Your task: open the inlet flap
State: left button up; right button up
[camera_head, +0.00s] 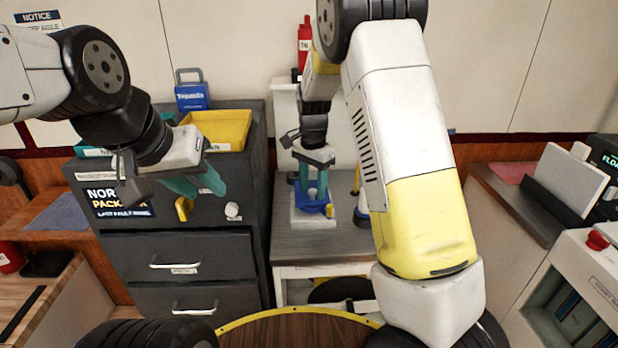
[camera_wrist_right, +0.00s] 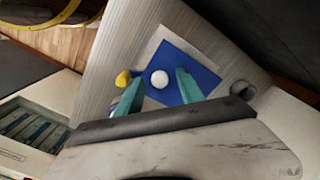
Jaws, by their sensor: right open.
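A blue panel (camera_wrist_right: 196,70), which looks like the inlet flap, lies in a pale square frame (camera_wrist_right: 150,50) in the right wrist view. It has a round white knob (camera_wrist_right: 159,79), and a yellow piece (camera_wrist_right: 123,79) sits at its left edge. The panel looks flat in its frame. It also shows in the head view (camera_head: 312,208), partly hidden by my right gripper. My right gripper (camera_wrist_right: 160,88) is open, its green fingers apart on either side of the knob; I cannot tell whether they touch it. My left gripper (camera_head: 198,186) looks open and empty before the dark cabinet.
The dark cabinet (camera_head: 190,262) has drawers with handles, a yellow handle (camera_head: 183,208) and a white knob (camera_head: 232,210). A yellow tray (camera_head: 222,128) and a blue case (camera_head: 191,95) are on top. A red bottle (camera_head: 304,40) stands behind my right arm.

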jog(key=shift+c, duration=0.5)
grip_shut()
dwell(0.8)
